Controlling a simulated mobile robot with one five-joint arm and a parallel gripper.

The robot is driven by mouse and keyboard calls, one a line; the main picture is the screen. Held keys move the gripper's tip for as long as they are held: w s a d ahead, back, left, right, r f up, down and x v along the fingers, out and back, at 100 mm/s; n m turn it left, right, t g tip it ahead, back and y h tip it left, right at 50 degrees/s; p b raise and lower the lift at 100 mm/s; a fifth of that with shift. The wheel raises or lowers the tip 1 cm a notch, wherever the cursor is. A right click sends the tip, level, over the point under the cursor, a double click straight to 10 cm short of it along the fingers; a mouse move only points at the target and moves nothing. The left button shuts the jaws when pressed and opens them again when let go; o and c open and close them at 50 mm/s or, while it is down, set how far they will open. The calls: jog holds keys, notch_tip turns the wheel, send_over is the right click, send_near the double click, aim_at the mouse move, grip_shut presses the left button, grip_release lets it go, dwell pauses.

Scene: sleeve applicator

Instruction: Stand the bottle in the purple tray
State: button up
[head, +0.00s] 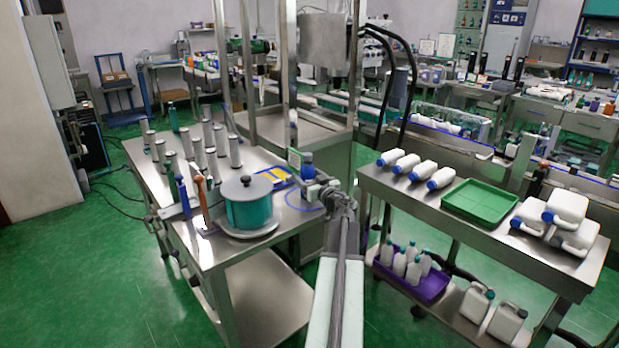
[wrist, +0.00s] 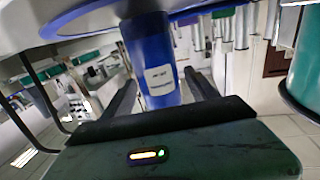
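The blue bottle (head: 307,160) stands upright near the right corner of the metal table. In the wrist view the blue bottle (wrist: 155,65), with a white label, is between the two dark fingers of my gripper (wrist: 160,85). A narrow gap shows between the right finger and the bottle, so my gripper looks open around it. In the head view my gripper (head: 322,190) is at the bottle's lower right and hides part of it. The purple tray (head: 433,287) is on the lower shelf of the right bench and holds several white bottles with blue-green caps.
A teal drum (head: 249,206) stands left of the bottle, with several grey cylinders (head: 208,133) behind. The right bench's top carries a green tray (head: 480,202) and white jugs (head: 568,207). Two jugs (head: 475,302) stand right of the purple tray. The upper shelf overhangs it.

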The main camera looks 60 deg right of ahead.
jog(key=shift+s+r, duration=0.15)
jog(key=shift+r, duration=0.1)
jog(key=v, duration=1.2)
